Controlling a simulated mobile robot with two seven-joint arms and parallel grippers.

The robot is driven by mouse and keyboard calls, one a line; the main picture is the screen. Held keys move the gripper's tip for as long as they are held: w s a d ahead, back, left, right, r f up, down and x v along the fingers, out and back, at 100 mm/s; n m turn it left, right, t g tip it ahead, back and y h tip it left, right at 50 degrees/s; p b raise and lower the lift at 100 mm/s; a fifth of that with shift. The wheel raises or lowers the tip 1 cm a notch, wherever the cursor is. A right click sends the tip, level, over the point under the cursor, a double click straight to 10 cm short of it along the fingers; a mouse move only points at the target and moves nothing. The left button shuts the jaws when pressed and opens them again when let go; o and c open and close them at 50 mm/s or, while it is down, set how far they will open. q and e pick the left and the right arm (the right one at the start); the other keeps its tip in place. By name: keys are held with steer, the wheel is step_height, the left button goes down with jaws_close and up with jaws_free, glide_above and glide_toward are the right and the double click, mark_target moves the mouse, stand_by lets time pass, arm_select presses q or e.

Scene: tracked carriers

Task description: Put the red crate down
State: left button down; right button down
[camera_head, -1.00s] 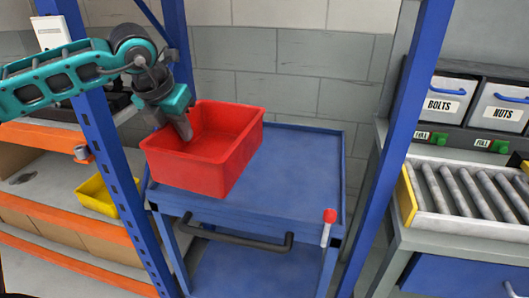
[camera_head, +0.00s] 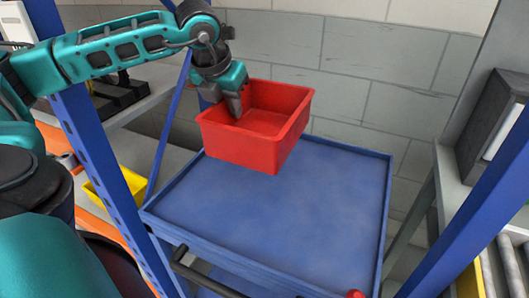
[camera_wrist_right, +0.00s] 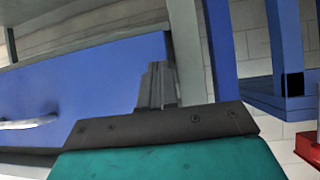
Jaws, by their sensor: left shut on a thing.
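The red crate (camera_head: 240,150) is upright in the head view, over the back left part of the blue cart's top (camera_head: 290,215). My left gripper (camera_head: 235,106) comes down from above and is shut on the crate's left wall. The crate looks empty, though part of its inside is hidden by the gripper. Its underside is hidden, so I cannot tell whether it touches the cart. My right gripper (camera_wrist_right: 156,88) shows in the right wrist view with its fingers close together and nothing between them.
The cart top is bare in front and to the right of the crate. Blue posts stand at left (camera_head: 105,165) and right (camera_head: 460,230). A yellow bin (camera_head: 115,190) is on the left shelf. A roller track (camera_head: 505,262) lies at right. A blue panel with a handle (camera_wrist_right: 28,123) is near my right gripper.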

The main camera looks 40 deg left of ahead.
arm_select(q)
step_height(320, 180, down, 18)
steer(key=shift+r+b, duration=0.2)
steer(key=shift+b, duration=0.75)
steer(key=shift+f, duration=0.35)
arm_select(e)
steer(key=shift+w+a+f, duration=0.15)
steer(key=shift+a+f, duration=0.2)
steer(key=shift+a, duration=0.05)
arm_select(q)
steer(key=shift+s+f, duration=0.1)
steer(key=shift+f, duration=0.05)
steer(key=c, duration=1.2)
jaws_free()
arm_select(e)
steer(key=shift+w+a+r, duration=0.1)
steer(key=shift+a, duration=0.1)
